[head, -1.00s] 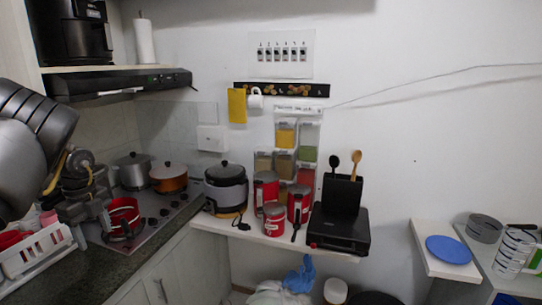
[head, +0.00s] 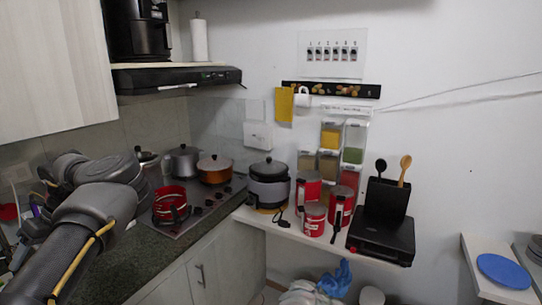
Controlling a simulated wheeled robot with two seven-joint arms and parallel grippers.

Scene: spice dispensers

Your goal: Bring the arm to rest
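My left arm (head: 92,215) rises from the lower left corner and bends back to the left over the counter. What looks like my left gripper (head: 34,226) is a dark shape at the far left edge, partly hidden behind the arm. Its fingers cannot be made out. My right gripper is not in view. Spice dispensers (head: 331,136) with yellow, green and red contents hang on the wall behind the shelf. No gripper is near them.
A red pot (head: 170,204) sits on the stove beside my arm, with an orange pot (head: 214,170) behind. A white shelf (head: 268,226) holds a cooker (head: 269,184), red canisters (head: 313,217) and a black appliance (head: 383,236). A blue plate (head: 504,270) lies at right.

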